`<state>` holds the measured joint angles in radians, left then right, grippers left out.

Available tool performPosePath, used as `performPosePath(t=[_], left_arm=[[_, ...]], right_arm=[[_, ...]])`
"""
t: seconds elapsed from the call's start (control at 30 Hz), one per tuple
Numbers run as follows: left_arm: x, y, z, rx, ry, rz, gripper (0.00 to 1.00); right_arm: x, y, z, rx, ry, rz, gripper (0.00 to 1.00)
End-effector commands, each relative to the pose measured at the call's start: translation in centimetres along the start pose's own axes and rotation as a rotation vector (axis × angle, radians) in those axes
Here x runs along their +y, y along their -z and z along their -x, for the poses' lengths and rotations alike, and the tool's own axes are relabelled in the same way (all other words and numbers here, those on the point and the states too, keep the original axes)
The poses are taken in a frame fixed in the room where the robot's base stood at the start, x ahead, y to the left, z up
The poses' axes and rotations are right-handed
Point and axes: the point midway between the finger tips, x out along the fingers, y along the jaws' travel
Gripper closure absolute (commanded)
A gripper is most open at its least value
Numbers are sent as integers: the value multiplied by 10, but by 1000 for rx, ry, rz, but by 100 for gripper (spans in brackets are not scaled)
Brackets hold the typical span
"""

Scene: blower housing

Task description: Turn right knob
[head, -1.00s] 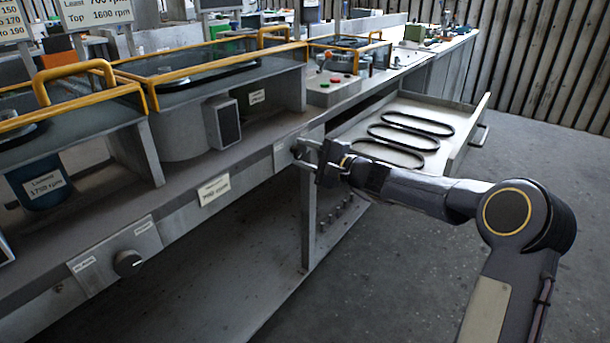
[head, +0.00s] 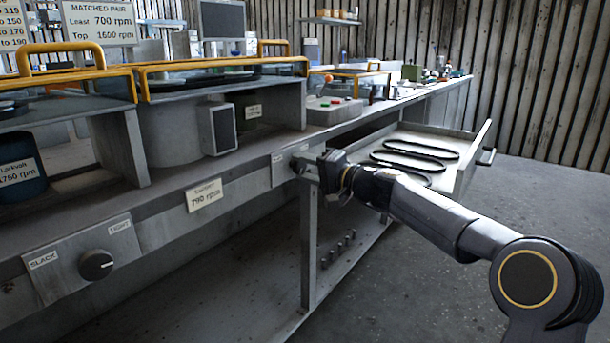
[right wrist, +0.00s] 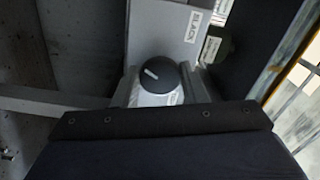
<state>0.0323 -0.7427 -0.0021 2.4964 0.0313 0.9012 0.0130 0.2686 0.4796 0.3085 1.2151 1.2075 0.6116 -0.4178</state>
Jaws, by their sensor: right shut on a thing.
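The right knob (right wrist: 158,74) is round and black with a white pointer line, and sits in a grey plate marked "SLACK". In the right wrist view it lies between the two fingers of my right gripper (right wrist: 166,90). In the head view my right gripper (head: 304,168) is at the bench's front rail, shut on this knob, and mostly hides it. A second black knob (head: 96,265) sits at lower left, on a plate labelled "SLACK" and "TIGHT", with nothing touching it. My left gripper is not in view.
An open drawer (head: 483,163) with several black belts (head: 421,148) juts out behind my right arm. Yellow-framed guards (head: 215,66) stand on the bench. The floor at right is clear.

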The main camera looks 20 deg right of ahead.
Motion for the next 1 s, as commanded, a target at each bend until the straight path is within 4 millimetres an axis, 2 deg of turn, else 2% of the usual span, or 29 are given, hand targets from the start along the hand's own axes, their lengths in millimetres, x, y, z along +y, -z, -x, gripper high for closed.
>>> performPosePath(t=[0.43,0.47,0.6,0.87,1.0], left_arm=[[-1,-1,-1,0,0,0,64],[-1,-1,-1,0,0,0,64],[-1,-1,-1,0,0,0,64],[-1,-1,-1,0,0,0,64],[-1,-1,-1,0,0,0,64]], right_arm=[[1,-2,-1,-5,-2,9,84],[1,-2,-1,-5,-2,9,60],[1,-1,0,-4,-1,9,42],[0,0,0,-2,-1,9,40],[0,1,9,1,-1,8,40]])
